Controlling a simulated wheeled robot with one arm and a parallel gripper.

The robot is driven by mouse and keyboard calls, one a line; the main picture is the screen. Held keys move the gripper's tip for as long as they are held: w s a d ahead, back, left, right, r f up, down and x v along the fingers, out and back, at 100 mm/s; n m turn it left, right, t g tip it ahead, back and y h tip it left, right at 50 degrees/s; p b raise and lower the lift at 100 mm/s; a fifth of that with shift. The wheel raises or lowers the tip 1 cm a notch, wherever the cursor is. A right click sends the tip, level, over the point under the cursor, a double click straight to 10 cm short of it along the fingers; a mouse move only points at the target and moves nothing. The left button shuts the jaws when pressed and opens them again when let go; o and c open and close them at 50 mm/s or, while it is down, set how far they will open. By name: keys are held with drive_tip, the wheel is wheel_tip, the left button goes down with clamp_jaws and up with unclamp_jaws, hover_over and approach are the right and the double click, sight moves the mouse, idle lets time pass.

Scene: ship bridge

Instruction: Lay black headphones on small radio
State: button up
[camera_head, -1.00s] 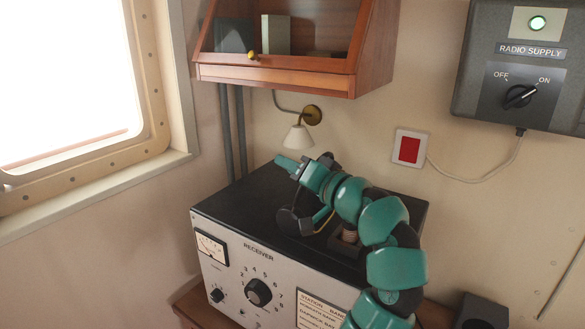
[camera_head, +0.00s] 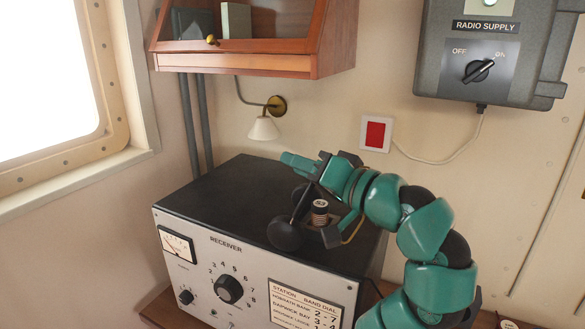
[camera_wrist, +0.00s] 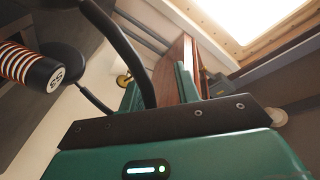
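The black headphones (camera_head: 286,235) hang from my gripper (camera_head: 300,166) over the top of the large receiver. One ear cup faces the camera near the receiver's front edge. I cannot tell whether the lower ear cup touches the receiver top. No separate small radio can be made out in these frames.
The receiver (camera_head: 190,205) stands below a wooden wall cabinet (camera_head: 235,62). A ringed coil (camera_head: 320,212) stands upright on it, close to the headphones. A lamp (camera_head: 263,128), red switch plate (camera_head: 376,134) and radio supply box (camera_head: 430,65) are on the wall.

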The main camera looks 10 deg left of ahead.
drive_tip(key=shift+s+d+f, duration=0.1)
drive_tip(key=shift+s+d, duration=0.15)
drive_tip(key=o, duration=1.5)
drive_tip(key=b+v, duration=0.5)
drive_tip(key=v, duration=1.2)
drive_tip(key=shift+s, duration=0.2)
drive_tip(key=shift+d, duration=0.1)
